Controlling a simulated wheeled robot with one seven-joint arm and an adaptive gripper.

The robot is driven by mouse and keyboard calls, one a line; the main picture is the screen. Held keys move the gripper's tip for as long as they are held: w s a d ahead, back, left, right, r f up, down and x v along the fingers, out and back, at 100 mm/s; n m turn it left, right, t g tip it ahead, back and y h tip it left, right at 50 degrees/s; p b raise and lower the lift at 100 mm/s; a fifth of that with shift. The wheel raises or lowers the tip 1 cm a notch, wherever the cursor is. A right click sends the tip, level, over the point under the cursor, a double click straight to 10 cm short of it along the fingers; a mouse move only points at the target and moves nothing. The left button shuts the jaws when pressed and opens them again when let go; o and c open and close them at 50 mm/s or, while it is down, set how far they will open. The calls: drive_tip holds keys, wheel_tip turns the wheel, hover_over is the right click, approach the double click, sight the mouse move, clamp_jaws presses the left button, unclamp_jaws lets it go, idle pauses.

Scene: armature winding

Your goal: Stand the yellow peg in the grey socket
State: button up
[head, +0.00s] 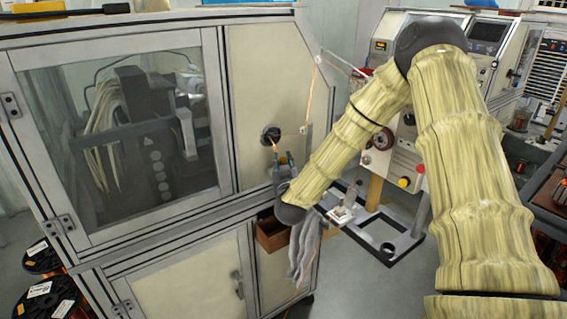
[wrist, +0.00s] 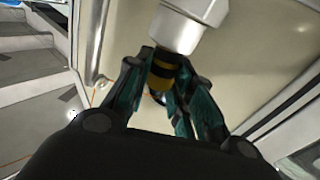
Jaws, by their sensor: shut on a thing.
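In the wrist view, a yellow-and-black banded peg (wrist: 163,74) is between the teal fingertips of my gripper (wrist: 166,84), which is shut on it. A pale grey stepped cylinder (wrist: 184,28) lies in line with the peg's upper end. I cannot tell whether it is the socket, or whether the peg touches or enters it. The peg is too small to make out there.
The cream machine cabinet (head: 250,70) stands close behind my gripper, with an orange wire at its eyelet. A brown bin (head: 271,233) and grey cloths (head: 303,245) hang below. A dark frame (head: 385,238) carrying a small pale fitting (head: 342,208) is to the right.

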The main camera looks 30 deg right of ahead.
drive_tip(key=shift+f, duration=0.1)
idle(0.3)
drive_tip(key=o, duration=1)
drive_tip(key=v, duration=1.2)
drive_tip(key=shift+f, duration=0.1)
